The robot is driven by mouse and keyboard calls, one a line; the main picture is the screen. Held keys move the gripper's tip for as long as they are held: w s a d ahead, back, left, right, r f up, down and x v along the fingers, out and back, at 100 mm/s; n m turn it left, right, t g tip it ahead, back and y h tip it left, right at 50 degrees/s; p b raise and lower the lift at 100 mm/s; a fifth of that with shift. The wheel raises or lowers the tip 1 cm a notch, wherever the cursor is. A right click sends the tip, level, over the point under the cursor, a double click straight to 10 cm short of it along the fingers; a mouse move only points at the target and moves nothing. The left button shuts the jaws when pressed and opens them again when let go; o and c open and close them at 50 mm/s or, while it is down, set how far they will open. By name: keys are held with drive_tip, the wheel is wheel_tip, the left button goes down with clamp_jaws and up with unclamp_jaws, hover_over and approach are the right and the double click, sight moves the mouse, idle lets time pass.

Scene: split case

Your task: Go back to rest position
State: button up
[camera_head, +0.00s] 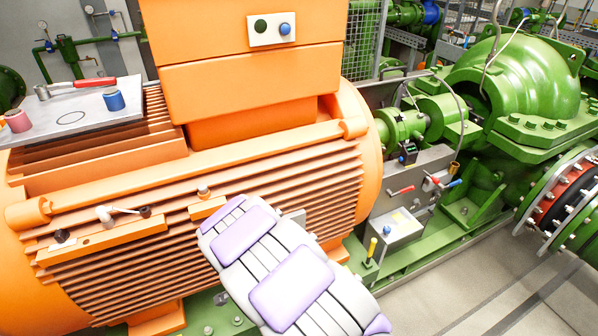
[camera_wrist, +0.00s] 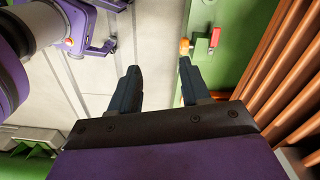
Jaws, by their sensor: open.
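My gripper (camera_wrist: 158,72) shows in the wrist view with its two dark fingers spread apart and nothing between them. Beyond the fingers are the pale floor and the edge of a green base. In the head view my grey and lilac arm rises from the bottom centre in front of the orange motor (camera_head: 60,180). The gripper itself cannot be made out in the head view.
A metal plate (camera_head: 110,103) on the motor holds a pink cylinder (camera_head: 18,121), a blue cylinder (camera_head: 114,99) and a red-handled tool (camera_head: 80,85). A green pump (camera_head: 520,80) stands right. Orange fins (camera_wrist: 285,70) lie close right of the gripper. Floor (camera_head: 500,285) is clear at lower right.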

drive_tip(key=s+d+r+n, duration=0.2)
drive_tip(key=d+r, duration=0.5)
drive_tip(key=r, duration=0.2)
drive_tip(key=s+d+r+n, duration=0.2)
drive_tip(key=s+d+r, duration=0.1)
drive_tip(key=d+r, duration=0.5)
drive_tip(key=s+d+r+n, duration=0.2)
drive_tip(key=s+d+r, duration=0.1)
drive_tip(key=s, duration=0.3)
drive_tip(key=s+d+r+n+g, duration=0.1)
drive_tip(key=s+d+r+n, duration=0.1)
drive_tip(key=s+d+r, duration=0.2)
drive_tip(key=s+d+r+n, duration=0.2)
drive_tip(key=s+d+r, duration=0.1)
drive_tip(key=s, duration=0.7)
drive_tip(key=shift+d+r+g, duration=0.3)
drive_tip(key=shift+r, duration=0.5)
